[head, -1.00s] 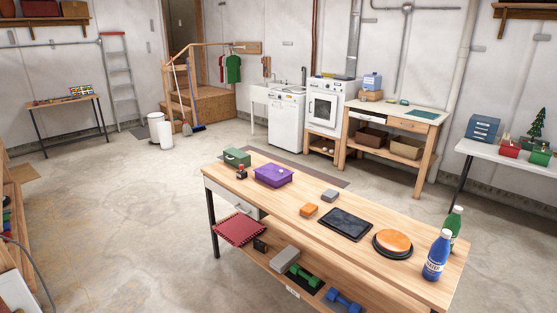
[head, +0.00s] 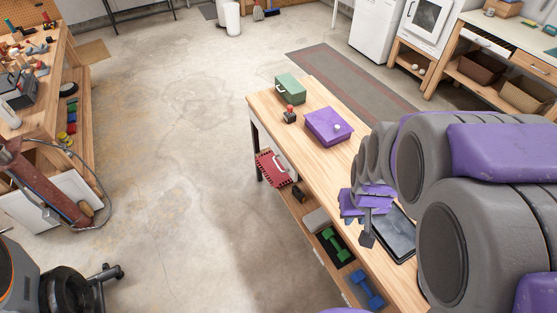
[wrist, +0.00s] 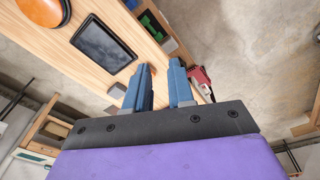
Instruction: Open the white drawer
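The table's white drawer (head: 272,140) is under the left long edge of the wooden table (head: 340,157), near its far end. Its front is seen steeply from above and looks shut; a pale handle shows above the red crate (head: 272,168). My gripper (head: 368,217) is over the table by the black tablet (head: 396,236), nearer to me than the drawer, touching nothing I can see. In the wrist view its two blue fingers (wrist: 162,85) are apart with nothing between them. The red crate (wrist: 202,80) shows just beyond the right finger.
A green box (head: 290,88), a red-knobbed item (head: 290,115) and a purple box (head: 329,126) stand on the tabletop. Dumbbells (head: 336,245) lie on the lower shelf. Another bench with a white-fronted drawer (head: 486,40) is at back right.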

